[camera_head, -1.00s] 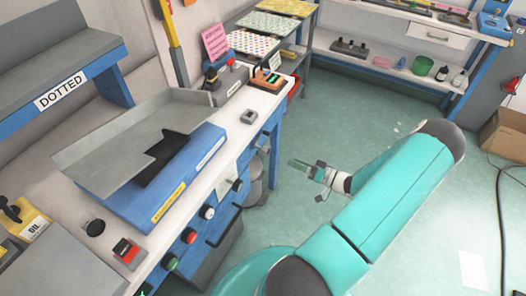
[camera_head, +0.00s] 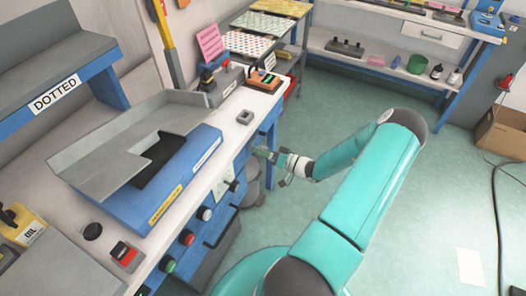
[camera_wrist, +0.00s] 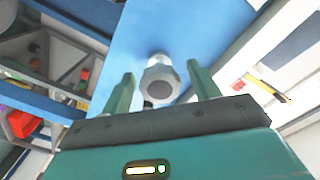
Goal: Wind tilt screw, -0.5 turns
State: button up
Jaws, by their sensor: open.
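My gripper (camera_head: 262,152) is at the right edge of the blue workbench, at the end of my teal arm. In the wrist view its two green fingers (camera_wrist: 162,92) are open, and a round grey knob (camera_wrist: 160,82) on a blue panel lies between them. The fingers stand on either side of the knob, with a visible gap on each side. This knob appears to be the tilt screw, though I see no label naming it. In the head view I cannot make this knob out behind the gripper.
A grey angled tray (camera_head: 90,165) sits on the bench top. A cardboard box (camera_head: 500,135) stands at far right.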

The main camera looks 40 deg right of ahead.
jog(key=shift+c, duration=0.2)
jog(key=c, duration=0.9)
jog(key=shift+c, duration=0.2)
jog(key=shift+m, duration=0.3)
